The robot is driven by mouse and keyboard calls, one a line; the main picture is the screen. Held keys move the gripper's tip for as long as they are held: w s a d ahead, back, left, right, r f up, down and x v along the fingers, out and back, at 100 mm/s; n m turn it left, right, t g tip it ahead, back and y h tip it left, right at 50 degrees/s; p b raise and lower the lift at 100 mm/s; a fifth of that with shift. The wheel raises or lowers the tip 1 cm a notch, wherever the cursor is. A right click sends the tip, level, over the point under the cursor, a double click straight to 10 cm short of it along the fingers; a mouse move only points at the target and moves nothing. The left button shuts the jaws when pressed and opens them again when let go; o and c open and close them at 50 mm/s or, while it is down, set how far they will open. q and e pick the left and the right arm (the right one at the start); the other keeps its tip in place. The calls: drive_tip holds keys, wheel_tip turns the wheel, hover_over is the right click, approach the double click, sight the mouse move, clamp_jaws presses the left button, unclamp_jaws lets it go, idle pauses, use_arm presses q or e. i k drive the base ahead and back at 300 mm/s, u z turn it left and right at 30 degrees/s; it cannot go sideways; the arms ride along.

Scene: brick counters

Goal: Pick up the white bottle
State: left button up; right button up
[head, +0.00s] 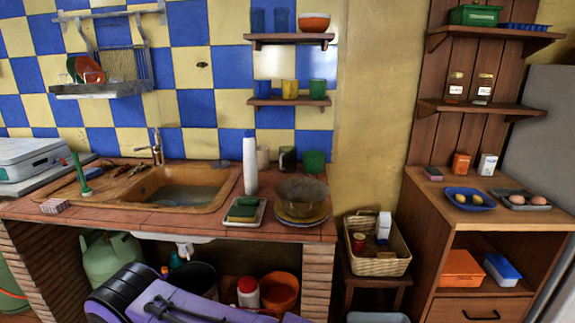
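A tall white bottle (250,164) with a blue-grey cap stands upright on the brick counter (165,216), to the right of the sink. A tray with green sponges (244,209) lies just in front of it, and a dark bowl on stacked plates (302,198) stands to its right. Another white bottle with a red cap (248,293) stands under the counter. Neither of my grippers shows in the head view, so I cannot see their state. A purple and black part of my own body fills the lower left.
Several cups, including a green cup (314,161), stand behind the bowl. The sink (184,196) with its tap is left of the bottle. A wicker basket (376,262) stands right of the counter. Shelves (290,101) hang above.

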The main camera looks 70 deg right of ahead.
sight(250, 164)
drive_tip(key=z, duration=2.1)
drive_tip(key=i, duration=0.15)
